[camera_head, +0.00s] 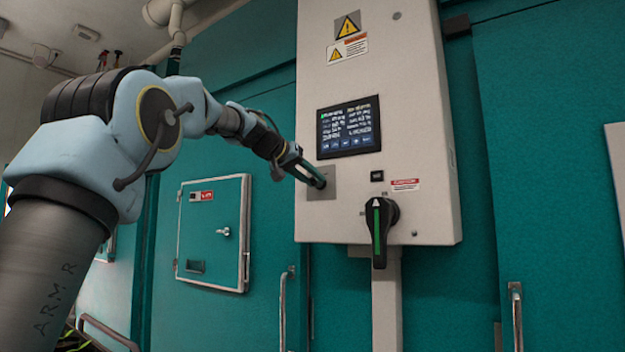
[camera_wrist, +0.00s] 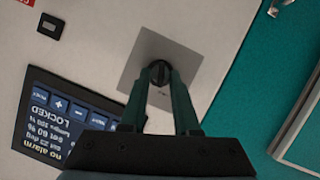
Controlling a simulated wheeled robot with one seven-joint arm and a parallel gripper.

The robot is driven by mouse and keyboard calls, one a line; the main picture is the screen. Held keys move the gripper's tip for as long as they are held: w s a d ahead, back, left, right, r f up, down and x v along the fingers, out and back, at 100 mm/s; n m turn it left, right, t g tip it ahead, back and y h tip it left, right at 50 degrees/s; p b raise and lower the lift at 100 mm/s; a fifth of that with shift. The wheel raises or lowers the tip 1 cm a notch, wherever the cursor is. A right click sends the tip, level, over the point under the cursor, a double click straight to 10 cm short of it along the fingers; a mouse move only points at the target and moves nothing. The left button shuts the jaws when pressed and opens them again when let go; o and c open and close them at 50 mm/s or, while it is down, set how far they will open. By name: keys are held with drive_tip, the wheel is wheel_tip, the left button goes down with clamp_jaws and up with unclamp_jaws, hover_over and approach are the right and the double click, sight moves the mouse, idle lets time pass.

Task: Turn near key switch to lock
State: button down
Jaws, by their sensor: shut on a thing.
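The near key switch (camera_wrist: 159,69) is a small dark round knob on a square grey metal plate (camera_wrist: 180,50). The plate (camera_head: 330,190) also shows in the head view, on the control box's front below the screen. My gripper (camera_head: 319,182) reaches it from the left, and its fingers hide the switch there. In the wrist view my gripper (camera_wrist: 160,78) has its two green fingers shut on the switch, one at each side. The screen (camera_wrist: 60,125) appears upside down in the wrist view and shows the word LOCKED. The exact angle of the switch is hard to tell.
The pale control box (camera_head: 420,120) carries the screen (camera_head: 348,127) and a big black rotary handle (camera_head: 379,225) with a green stripe, right of and below my gripper. A teal hatch (camera_head: 212,225) with a latch is on the wall at left. Door handles (camera_head: 517,310) stick out lower down.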

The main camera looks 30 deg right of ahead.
drive_tip(key=shift+f+n+g+h, duration=0.1)
drive_tip(key=shift+n+g+h, duration=0.2)
drive_tip(key=shift+n, duration=0.4)
drive_tip(key=shift+w, duration=0.1)
drive_tip(key=c, duration=1)
unclamp_jaws()
drive_tip(key=shift+a, duration=0.1)
drive_tip(key=b+v, duration=0.4)
drive_tip(key=v, duration=0.6)
drive_tip(key=shift+a, duration=0.35)
